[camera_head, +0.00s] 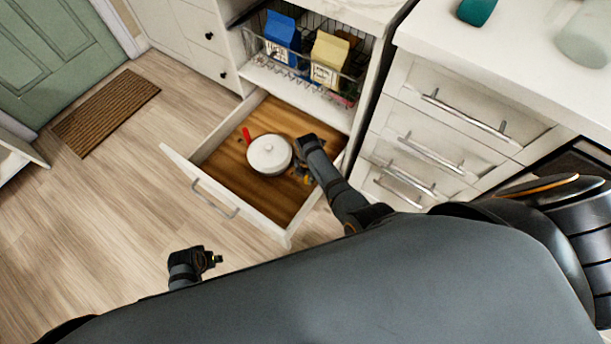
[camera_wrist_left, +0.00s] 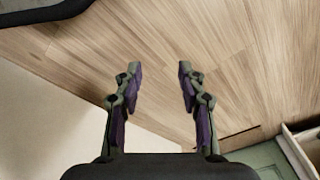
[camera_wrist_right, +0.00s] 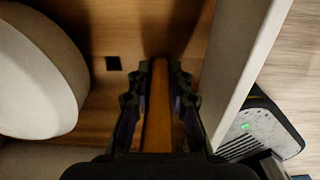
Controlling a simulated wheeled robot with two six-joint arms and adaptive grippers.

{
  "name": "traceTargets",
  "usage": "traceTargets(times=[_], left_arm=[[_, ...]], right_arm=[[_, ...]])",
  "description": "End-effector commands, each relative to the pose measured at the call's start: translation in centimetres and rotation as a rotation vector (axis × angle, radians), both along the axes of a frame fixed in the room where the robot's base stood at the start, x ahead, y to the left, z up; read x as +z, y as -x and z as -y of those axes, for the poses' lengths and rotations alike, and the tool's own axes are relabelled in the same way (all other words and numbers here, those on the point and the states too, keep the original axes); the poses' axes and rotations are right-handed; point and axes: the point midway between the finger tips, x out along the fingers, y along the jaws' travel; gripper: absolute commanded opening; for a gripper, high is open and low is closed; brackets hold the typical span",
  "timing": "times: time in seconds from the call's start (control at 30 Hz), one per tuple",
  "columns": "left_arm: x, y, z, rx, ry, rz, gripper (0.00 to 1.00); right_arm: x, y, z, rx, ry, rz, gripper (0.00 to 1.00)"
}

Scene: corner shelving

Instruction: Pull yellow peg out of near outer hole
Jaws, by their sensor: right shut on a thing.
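The yellow peg (camera_wrist_right: 157,105) stands between the fingers of my right gripper (camera_wrist_right: 158,85), and its far end reaches the drawer's wooden floor. In the head view a small yellow bit of the peg (camera_head: 307,180) shows beside my right gripper (camera_head: 301,173), inside the open drawer (camera_head: 222,164). My right gripper is shut on the peg. A dark square hole (camera_wrist_right: 113,63) shows empty in the drawer floor beside it. Whether the peg's end sits in a hole is hidden. My left gripper (camera_head: 213,260) is over the floor, open and empty in the left wrist view (camera_wrist_left: 157,85).
The drawer's side wall (camera_wrist_right: 240,65) is close on the gripper's right. A wire basket (camera_head: 290,74) with blue and yellow cartons is above.

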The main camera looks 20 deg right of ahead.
Motion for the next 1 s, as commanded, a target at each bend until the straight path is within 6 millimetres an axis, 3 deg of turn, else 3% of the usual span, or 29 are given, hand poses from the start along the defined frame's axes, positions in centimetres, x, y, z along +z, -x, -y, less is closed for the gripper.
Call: traceTargets(times=[0.03, 1.0], left_arm=[[-0.5, 0.0, 0.0, 0.000, -0.001, 0.001, 0.40], [-3.9, 1.4, -0.9, 0.002, -0.014, 0.004, 0.40]], right_arm=[[-1.3, 1.4, -0.1, 0.001, -0.003, -0.026, 0.00], [-0.8, 1.4, -0.1, 0.001, -0.001, -0.026, 0.00]])
